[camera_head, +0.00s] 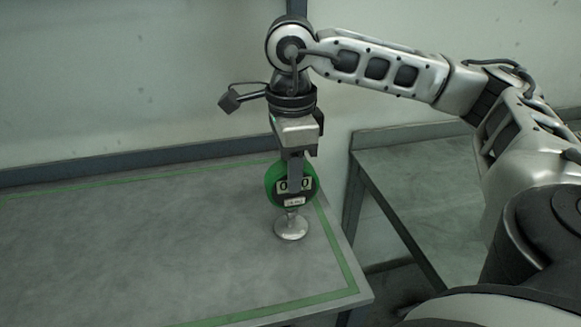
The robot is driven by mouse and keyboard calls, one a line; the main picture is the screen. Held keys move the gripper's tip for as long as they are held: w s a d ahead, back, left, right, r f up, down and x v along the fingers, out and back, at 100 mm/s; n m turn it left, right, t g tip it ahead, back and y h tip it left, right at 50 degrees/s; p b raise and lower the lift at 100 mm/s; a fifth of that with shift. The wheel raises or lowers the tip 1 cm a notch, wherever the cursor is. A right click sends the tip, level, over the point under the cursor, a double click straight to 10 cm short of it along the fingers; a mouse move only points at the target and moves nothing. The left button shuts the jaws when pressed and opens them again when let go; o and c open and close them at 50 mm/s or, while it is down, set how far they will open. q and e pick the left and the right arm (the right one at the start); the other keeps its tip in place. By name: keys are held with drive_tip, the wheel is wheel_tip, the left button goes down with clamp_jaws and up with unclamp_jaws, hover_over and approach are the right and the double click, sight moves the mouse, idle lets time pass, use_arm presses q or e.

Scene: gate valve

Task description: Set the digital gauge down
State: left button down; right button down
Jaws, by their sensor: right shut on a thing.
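The digital gauge (272,186) has a round green body, a dark face with a pale display, and a silver round foot (291,227) below. It is upright near the right end of the grey table (150,240), inside the green border line. My right gripper (292,180) points down and is shut on the gauge, with a finger across its face. The foot appears to be at the table top; I cannot tell whether it touches. My left gripper is not in view.
The table top left of the gauge is bare. A green line (335,255) runs along its edges. A second grey table (430,180) stands to the right across a gap, under my right arm. A wall with a dark rail (130,164) is behind.

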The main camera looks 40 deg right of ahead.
drive_tip(key=c, duration=1)
unclamp_jaws()
drive_tip(key=shift+r, duration=0.1)
wheel_tip(320, 180, up, 11)
drive_tip(key=shift+f+p, duration=0.1)
drive_tip(key=shift+p, duration=1)
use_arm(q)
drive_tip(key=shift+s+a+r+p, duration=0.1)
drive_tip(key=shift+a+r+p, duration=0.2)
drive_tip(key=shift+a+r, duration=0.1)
use_arm(e)
drive_tip(key=shift+r, duration=0.6)
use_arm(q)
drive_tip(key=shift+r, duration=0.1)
